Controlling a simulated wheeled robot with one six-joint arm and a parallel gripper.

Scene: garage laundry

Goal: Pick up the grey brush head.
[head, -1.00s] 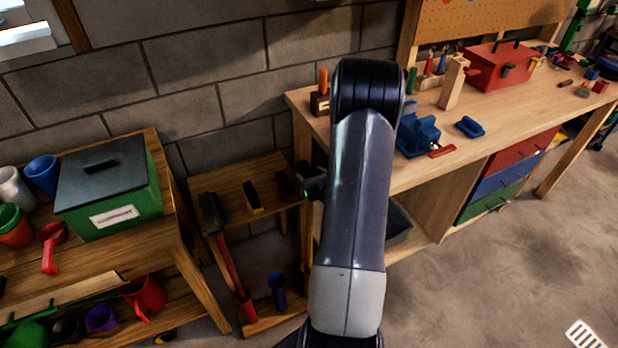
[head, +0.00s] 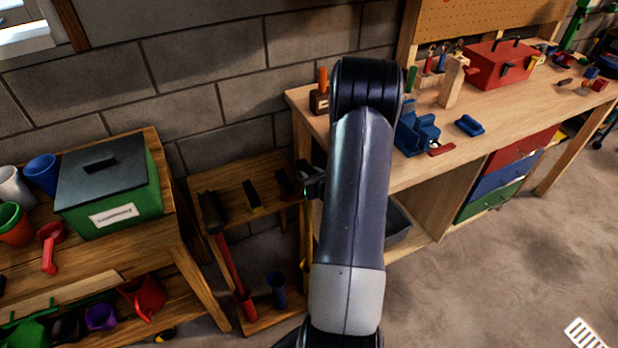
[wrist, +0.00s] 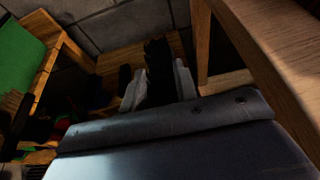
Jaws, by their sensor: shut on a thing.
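My gripper (wrist: 160,88) is shut on a dark brush head (wrist: 157,60), which stands out between the two pale fingers in the wrist view. It is in shadow, so its grey shade is hard to confirm. In the head view this brush head (head: 287,184) is the rightmost of the dark ones at the small wooden shelf (head: 232,181), just left of my gripper (head: 308,184). My forearm hides part of the gripper. I cannot tell whether the brush head still touches the shelf.
A dark brush head with yellow (head: 253,196) and a dark head with a red handle (head: 212,212) are to the left. The workbench (head: 312,122) stands close on the right, its leg beside my gripper. A green box (head: 115,190) is farther left.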

